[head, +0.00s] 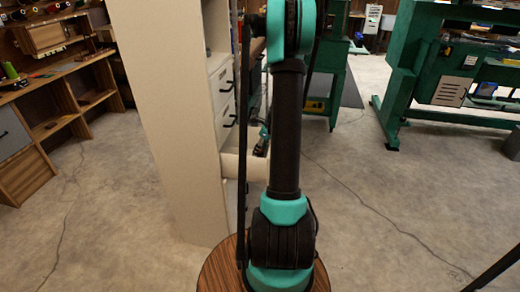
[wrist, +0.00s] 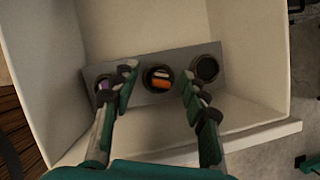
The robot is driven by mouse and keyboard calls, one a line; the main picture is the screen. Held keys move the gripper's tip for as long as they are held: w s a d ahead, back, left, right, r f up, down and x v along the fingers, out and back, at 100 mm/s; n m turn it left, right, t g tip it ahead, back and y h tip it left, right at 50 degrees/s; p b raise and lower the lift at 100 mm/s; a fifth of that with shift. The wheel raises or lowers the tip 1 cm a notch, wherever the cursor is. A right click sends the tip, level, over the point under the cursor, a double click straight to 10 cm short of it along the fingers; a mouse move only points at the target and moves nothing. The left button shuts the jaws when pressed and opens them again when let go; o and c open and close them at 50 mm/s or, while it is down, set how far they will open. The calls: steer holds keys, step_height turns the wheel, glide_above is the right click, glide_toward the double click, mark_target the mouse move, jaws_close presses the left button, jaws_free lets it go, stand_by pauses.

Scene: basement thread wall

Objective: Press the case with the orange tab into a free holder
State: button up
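In the wrist view a grey holder strip (wrist: 185,62) lies in an open pale drawer (wrist: 150,25). It has three round dark-rimmed holders. The middle holder (wrist: 146,79) has a case with an orange tab (wrist: 157,84) and a pale part in it; how deep it sits I cannot tell. The right holder (wrist: 206,69) looks dark and empty. The left holder (wrist: 103,85) shows something purple, partly hidden by a finger. My gripper (wrist: 158,80) is open, its fingers on either side of the middle holder, with a visible gap to the case. The head view does not show my gripper clearly.
In the head view the tall pale cabinet (head: 175,110) stands close, with its drawer (head: 240,165) pulled out behind my arm. A round wooden top (head: 215,270) is at the front. Green machines (head: 425,70) stand at the right; concrete floor between is clear.

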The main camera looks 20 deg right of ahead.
steer(key=v, duration=1.2)
steer(key=s+a+f+n+h, duration=0.2)
steer(key=s+a+n, duration=1.8)
steer(key=n, duration=0.9)
steer(key=s, duration=0.3)
steer(key=shift+a+f+h, duration=0.25)
steer(key=shift+a+h, duration=0.05)
steer(key=shift+a, duration=0.05)
steer(key=shift+s, duration=0.1)
